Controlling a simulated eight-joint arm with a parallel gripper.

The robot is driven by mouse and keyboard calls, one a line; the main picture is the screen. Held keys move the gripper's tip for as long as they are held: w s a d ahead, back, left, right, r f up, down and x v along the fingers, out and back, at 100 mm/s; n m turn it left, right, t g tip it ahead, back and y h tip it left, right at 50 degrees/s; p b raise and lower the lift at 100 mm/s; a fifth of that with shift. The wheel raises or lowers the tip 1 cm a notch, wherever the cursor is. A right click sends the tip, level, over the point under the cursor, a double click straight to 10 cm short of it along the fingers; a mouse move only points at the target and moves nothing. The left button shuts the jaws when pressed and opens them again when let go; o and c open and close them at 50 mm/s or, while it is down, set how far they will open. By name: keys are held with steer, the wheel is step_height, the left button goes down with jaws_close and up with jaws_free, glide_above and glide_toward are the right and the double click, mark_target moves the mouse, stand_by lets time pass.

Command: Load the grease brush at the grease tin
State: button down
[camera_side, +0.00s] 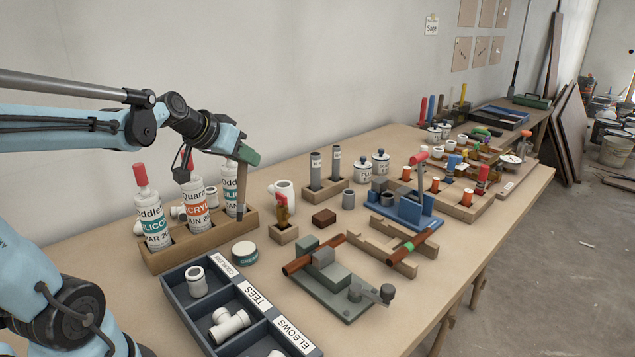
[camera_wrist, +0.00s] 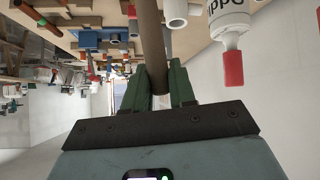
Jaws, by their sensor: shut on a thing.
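My gripper (camera_side: 247,155) is at the upper left in the side view, above the right end of the cartridge rack. In the wrist view its green jaws (camera_wrist: 158,78) are shut around a brown rod. This rod looks like the handle of the grease brush (camera_side: 241,185), which hangs down roughly upright from the jaws. It also shows in the wrist view (camera_wrist: 150,35); its bristles cannot be made out. The small round tin with a green label, likely the grease tin (camera_side: 245,254), stands on the bench below, nearer the camera and apart from the brush.
A wooden rack (camera_side: 190,246) holds several tall cartridges with red-tipped nozzles close beside the brush. A dark divided tray (camera_side: 178,290) with white fittings lies in front of the tin. A small wooden block (camera_side: 284,235) and a grey vise (camera_side: 340,285) stand to the right.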

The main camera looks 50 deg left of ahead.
step_height(320, 180, down, 6)
stand_by(0.6)
steer(key=shift+f, duration=0.75)
stand_by(1.9)
steer(key=shift+r, duration=0.1)
steer(key=shift+r, duration=3.45)
